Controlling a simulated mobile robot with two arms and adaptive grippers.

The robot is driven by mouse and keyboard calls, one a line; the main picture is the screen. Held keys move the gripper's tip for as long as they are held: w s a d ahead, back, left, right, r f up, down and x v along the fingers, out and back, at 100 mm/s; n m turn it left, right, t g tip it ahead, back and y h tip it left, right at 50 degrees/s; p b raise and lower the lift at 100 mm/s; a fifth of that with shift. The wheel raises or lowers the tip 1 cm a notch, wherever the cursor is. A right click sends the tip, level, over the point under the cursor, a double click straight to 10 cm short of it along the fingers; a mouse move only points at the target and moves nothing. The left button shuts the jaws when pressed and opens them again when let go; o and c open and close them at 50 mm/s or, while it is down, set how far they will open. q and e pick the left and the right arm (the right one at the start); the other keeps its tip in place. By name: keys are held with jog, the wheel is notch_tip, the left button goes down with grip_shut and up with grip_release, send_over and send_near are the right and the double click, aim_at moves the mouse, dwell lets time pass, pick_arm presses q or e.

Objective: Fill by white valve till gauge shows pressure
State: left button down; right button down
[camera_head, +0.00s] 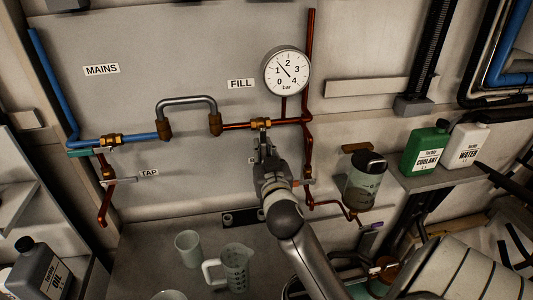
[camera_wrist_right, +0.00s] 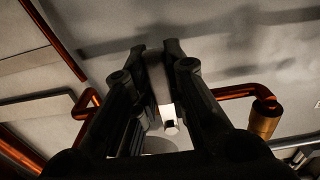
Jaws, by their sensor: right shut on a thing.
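The round white gauge (camera_head: 287,73) is marked 0 to 4 bar. Its needle appears to point between 1 and 2. Below the FILL label (camera_head: 241,84), a brass valve body (camera_head: 261,123) sits on the copper pipe. My right gripper (camera_head: 264,148) is just below it, its fingers pointing up. In the wrist view, the right gripper (camera_wrist_right: 163,50) is shut on a pale, narrow handle (camera_wrist_right: 168,115), which I take as the white valve. The gripper hides most of this handle in the head view. My left gripper is not in view.
A grey bridging hose (camera_head: 187,100) joins the blue pipe (camera_head: 130,139) to the copper pipe (camera_head: 240,126). A jug (camera_head: 236,264) and a cup (camera_head: 188,248) stand below. A clear container (camera_head: 365,187) is at right.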

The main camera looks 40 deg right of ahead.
jog(key=c, duration=1.4)
grip_release()
jog(key=shift+s+a, duration=0.3)
jog(key=shift+s, duration=0.1)
jog(key=v, duration=1.1)
jog(key=shift+d+r, duration=0.1)
